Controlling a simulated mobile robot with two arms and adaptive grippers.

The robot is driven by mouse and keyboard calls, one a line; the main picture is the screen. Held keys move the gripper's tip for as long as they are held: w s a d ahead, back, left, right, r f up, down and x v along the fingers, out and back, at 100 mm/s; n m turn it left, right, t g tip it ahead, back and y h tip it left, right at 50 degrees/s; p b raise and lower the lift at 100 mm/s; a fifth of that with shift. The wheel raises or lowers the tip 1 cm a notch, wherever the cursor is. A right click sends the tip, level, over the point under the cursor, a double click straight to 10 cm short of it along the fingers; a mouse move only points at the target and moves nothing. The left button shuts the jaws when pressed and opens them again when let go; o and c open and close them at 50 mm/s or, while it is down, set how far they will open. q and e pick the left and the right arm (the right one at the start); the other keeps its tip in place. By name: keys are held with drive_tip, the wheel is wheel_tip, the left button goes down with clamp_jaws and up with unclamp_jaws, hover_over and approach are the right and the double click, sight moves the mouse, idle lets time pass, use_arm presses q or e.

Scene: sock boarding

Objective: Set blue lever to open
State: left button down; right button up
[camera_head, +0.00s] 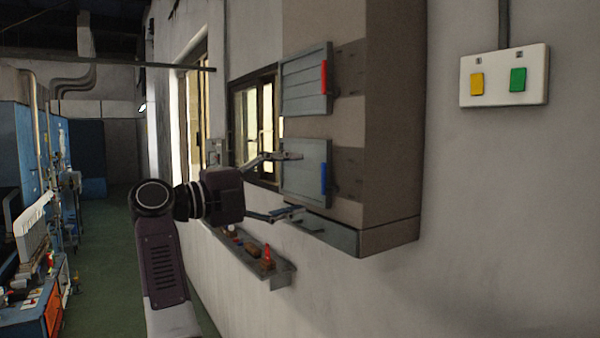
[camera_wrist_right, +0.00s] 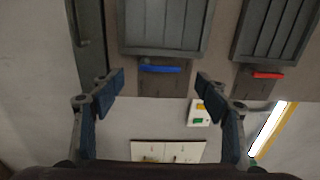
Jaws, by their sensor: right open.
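The blue lever (camera_head: 323,178) is a short bar at the right edge of the lower grey slatted panel (camera_head: 303,172) on a wall cabinet. It stands about vertical in the head view. In the right wrist view the blue lever (camera_wrist_right: 160,69) lies across the picture, just ahead of the gripper. My right gripper (camera_head: 291,183) is open and empty, its fingers spread above and below the lower panel in the head view. In the wrist view my right gripper (camera_wrist_right: 161,84) has the lever between and beyond its fingertips, with no contact visible. My left gripper is not in view.
A red lever (camera_head: 324,77) sits on the upper slatted panel (camera_head: 305,80). A white switch plate (camera_head: 503,101) with yellow and green switches is on the right wall. A small shelf (camera_head: 283,273) with several items is below the cabinet.

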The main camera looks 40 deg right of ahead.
sight(322, 179)
drive_tip(key=d+p, duration=0.1)
drive_tip(key=d, duration=0.1)
drive_tip(key=s+d+p, duration=0.1)
drive_tip(key=d, duration=0.2)
drive_tip(key=d+p, duration=0.1)
drive_tip(key=d, duration=0.1)
drive_tip(key=shift+s+d+r+p, duration=0.15)
drive_tip(key=shift+d+r+p, duration=0.05)
drive_tip(key=shift+d+p, duration=0.15)
drive_tip(key=shift+c, duration=0.2)
drive_tip(key=c, duration=1.1)
